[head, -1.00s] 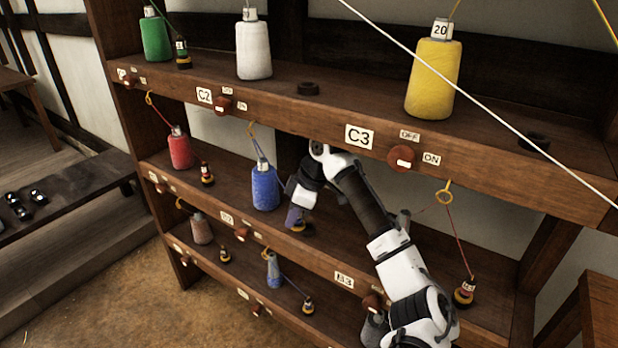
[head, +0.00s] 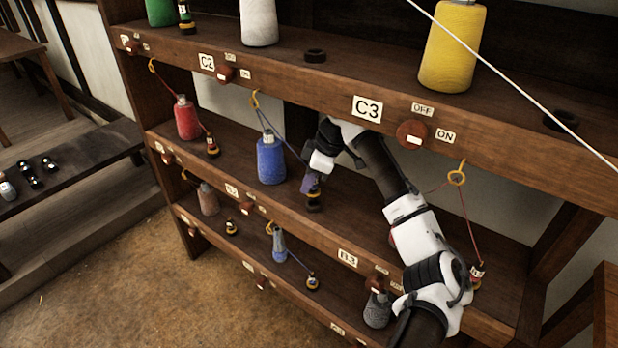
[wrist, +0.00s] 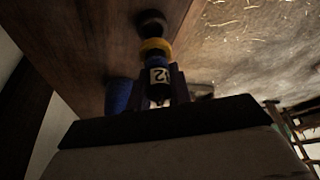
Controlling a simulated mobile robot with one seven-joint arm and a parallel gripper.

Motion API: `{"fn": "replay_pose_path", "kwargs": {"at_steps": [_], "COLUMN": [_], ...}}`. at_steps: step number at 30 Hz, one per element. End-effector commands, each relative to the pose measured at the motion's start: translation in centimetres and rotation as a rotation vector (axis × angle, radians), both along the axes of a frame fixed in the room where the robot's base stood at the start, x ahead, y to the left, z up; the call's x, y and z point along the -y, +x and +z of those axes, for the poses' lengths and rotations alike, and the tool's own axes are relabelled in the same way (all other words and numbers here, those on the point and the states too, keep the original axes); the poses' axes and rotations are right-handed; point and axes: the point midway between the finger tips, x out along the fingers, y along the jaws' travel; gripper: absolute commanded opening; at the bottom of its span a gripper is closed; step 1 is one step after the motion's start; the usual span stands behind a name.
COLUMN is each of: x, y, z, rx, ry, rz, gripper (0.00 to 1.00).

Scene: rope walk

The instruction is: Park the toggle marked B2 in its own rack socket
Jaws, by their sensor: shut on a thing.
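My gripper (head: 311,185) is over the middle shelf, right of the blue spool (head: 271,160). It is shut on a dark toggle (wrist: 158,78) with a yellow collar; its white tag shows a "2" in the wrist view, the letter being hard to read. A blue thread runs from a yellow eye (head: 254,98) past the spool towards the gripper. A dark round socket (wrist: 152,20) lies beyond the toggle's end in the wrist view, in line with it. It also shows below the gripper in the head view (head: 314,206). I cannot tell whether the toggle touches it.
Red toggles stand on the middle shelf at left (head: 212,146) and right (head: 477,277). Empty dark sockets (head: 315,56) sit on the top shelf, whose front board (head: 300,83) is above my arm. A white line crosses the upper right.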

Motion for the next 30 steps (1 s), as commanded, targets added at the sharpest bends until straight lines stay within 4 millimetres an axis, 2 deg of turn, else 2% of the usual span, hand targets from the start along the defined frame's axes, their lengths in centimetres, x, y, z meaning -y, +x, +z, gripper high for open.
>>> {"fn": "replay_pose_path", "kwargs": {"at_steps": [1, 7, 30], "x": [0.0, 0.0, 0.0], "y": [0.0, 0.0, 0.0], "z": [-1.1, -2.3, -2.3], "rx": [0.0, 0.0, -0.001], "ry": [-0.001, 0.0, 0.001], "rz": [0.0, 0.0, 0.0], "gripper": [0.0, 0.0, 0.0]}}
